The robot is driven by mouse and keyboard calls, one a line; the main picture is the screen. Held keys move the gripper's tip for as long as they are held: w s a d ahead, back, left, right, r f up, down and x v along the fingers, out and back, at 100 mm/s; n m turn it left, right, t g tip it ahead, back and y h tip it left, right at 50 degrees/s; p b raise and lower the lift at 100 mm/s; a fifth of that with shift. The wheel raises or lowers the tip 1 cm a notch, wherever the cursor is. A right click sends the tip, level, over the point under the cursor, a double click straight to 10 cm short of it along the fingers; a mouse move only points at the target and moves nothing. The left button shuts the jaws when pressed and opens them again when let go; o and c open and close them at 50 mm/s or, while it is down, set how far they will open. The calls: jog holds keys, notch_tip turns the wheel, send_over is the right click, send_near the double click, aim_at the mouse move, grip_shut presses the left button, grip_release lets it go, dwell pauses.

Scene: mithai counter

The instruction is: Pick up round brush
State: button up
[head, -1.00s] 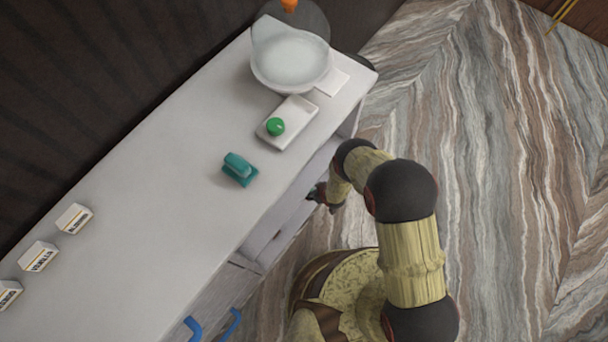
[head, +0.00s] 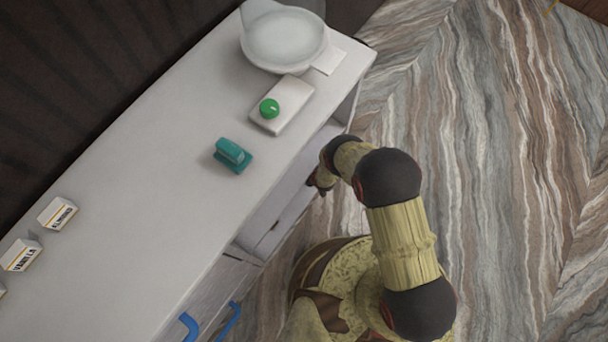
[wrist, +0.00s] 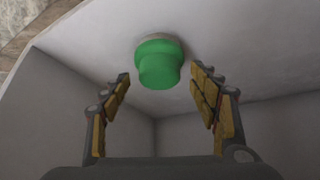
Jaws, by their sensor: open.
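In the wrist view, a green round knob-like thing (wrist: 158,64) with a pale base, which looks like the round brush, rests against a pale surface. My gripper (wrist: 161,73) is open, with one finger on each side of the view and the green thing framed between and beyond the tips. No contact shows. In the head view, my gripper (head: 314,182) is dark and small at the counter's open side compartment, its fingers partly hidden. A green round knob (head: 269,108) also shows on a white tray on the counter top; I cannot tell if it is the same thing.
The white tray (head: 293,97) lies near the counter's right edge, before a scale with a pan (head: 285,42). A teal object (head: 232,155) stands on the counter (head: 150,190). Labelled boxes (head: 57,214) stand at left. Blue handles (head: 229,321) stick out below.

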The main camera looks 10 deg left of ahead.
jog(key=shift+c, duration=0.8)
jog(key=c, duration=1.1)
jog(key=shift+r, duration=0.1)
jog(key=shift+r+p, duration=0.3)
jog(key=shift+r, duration=0.2)
notch_tip(320, 180, up, 3)
jog(key=shift+f+p, duration=0.15)
jog(key=shift+p, duration=0.5)
jog(key=s+d+r+p, duration=0.6)
jog(key=s+d+r, duration=0.2)
jog(key=s, duration=0.3)
jog(key=shift+d+r+p, duration=0.3)
jog(key=shift+r+p, duration=0.05)
jog(key=shift+r, duration=0.25)
